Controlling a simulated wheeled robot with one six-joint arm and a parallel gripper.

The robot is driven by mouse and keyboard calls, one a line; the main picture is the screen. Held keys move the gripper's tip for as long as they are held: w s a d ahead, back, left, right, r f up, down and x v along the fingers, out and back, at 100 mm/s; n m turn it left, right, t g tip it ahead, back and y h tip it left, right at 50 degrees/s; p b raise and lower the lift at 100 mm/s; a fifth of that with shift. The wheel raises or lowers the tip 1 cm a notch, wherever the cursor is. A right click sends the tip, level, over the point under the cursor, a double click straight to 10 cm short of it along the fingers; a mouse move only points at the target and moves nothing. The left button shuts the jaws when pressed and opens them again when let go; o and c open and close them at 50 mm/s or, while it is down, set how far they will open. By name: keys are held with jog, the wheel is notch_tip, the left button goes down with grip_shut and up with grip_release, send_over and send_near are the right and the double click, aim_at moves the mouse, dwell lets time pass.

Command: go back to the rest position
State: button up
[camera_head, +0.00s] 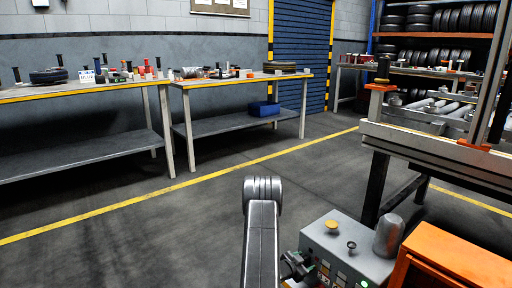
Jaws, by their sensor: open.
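My arm's grey link (262,225) rises from the bottom middle of the head view, with its rounded joint at the top. My gripper (296,264) seems to be the small dark shape low beside the link, against the left side of the grey control box. It is open, and I see nothing held in it. The link hides part of it, and I cannot tell whether it touches the box.
An orange cabinet (455,262) and the conveyor frame (425,146) stand at the right. Two workbenches (85,88) (240,80) line the back wall. The floor at left is clear.

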jog(key=p+v, duration=0.3)
jog(key=v, duration=0.4)
jog(key=shift+s+a, duration=0.25)
jog(key=shift+s, duration=0.05)
jog(key=shift+a+r, duration=0.1)
jog(key=shift+a, duration=0.05)
